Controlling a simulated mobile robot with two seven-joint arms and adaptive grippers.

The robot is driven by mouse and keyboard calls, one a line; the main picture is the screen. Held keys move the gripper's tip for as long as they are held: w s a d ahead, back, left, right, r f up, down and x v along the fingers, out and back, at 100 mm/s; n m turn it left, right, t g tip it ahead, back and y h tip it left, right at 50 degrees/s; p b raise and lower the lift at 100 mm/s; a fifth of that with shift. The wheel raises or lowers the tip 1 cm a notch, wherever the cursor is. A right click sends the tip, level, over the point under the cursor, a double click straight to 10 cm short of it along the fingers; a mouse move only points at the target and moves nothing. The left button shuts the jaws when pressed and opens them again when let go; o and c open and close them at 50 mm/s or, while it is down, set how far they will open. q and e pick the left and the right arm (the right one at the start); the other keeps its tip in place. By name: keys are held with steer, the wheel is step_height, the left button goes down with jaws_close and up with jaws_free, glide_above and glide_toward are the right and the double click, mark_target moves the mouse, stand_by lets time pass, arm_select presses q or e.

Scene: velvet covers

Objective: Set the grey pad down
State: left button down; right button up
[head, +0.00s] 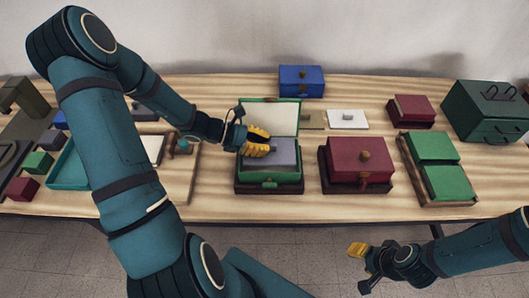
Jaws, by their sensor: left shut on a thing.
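The grey pad (287,155) is a flat grey block at the open green box (270,187), whose raised lid (271,116) shows a cream inside. My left gripper (262,142), with yellow fingers, is shut on the pad at its left side. The pad appears level, within the box outline. I cannot tell whether it touches the box floor; the fingers and the pad hide much of the inside. My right gripper (362,266) is in front of the table's front edge, away from the boxes. I cannot tell whether it is open.
A closed maroon box (358,174) stands close on the right, then a tray with green blocks (433,147). A blue box (302,80) stands behind. A white pad (347,119) lies at the back. A wooden board (186,180) lies left. Some table is bare at the front.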

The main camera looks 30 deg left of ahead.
arm_select(q)
step_height(320, 180, down, 4)
steer(key=shift+r+b, duration=0.2)
steer(key=shift+b, duration=0.15)
steer(key=shift+r, duration=0.1)
steer(key=shift+f, duration=0.5)
steer(key=shift+b, duration=0.35)
steer(key=shift+s+f, duration=0.1)
steer(key=shift+f, duration=0.05)
steer(key=c, duration=1.1)
jaws_free()
steer(key=shift+s+f, duration=0.1)
